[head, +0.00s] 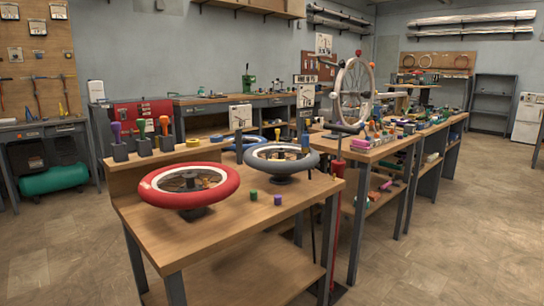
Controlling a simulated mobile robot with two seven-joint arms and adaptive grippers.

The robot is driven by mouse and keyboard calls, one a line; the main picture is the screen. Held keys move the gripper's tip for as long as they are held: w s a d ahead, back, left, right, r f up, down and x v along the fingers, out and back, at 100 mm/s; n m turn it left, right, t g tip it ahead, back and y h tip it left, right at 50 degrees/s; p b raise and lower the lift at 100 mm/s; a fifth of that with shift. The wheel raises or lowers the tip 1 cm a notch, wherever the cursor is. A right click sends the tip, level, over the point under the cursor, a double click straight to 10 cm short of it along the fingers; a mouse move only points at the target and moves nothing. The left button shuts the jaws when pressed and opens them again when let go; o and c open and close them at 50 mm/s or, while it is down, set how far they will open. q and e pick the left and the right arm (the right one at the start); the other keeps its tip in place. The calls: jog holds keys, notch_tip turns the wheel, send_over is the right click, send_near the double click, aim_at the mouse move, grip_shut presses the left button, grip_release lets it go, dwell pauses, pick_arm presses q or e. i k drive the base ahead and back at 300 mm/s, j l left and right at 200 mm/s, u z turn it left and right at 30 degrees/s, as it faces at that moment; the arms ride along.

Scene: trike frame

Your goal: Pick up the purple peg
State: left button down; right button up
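A small purple peg (278,200) stands on the near wooden table (225,235), close to its right front edge. A small green peg (253,195) stands just left of it. Another purple-topped piece (116,131) sits in a dark block on the raised shelf at the back left of this table. Neither of my grippers is in view.
A red-rimmed wheel (189,186) lies left of the pegs, and a grey-rimmed wheel (282,157) lies behind them. A red stand (336,215) rises beside the table's right edge. Bare tabletop lies in front of the pegs. Open floor (450,230) is at the right.

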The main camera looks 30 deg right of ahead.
aim_at(116, 127)
jog(key=u, duration=0.2)
jog(key=i+j+u, duration=0.15)
jog(key=u, duration=0.2)
jog(key=i+u, duration=0.4)
jog(key=i, duration=3.45)
jog(key=i+z, duration=0.15)
jog(key=i, duration=0.35)
jog(key=i+j+z, duration=0.15)
jog(key=i, duration=0.35)
jog(key=i+j+z, duration=0.15)
jog(key=i, duration=0.35)
jog(key=z, duration=3.65)
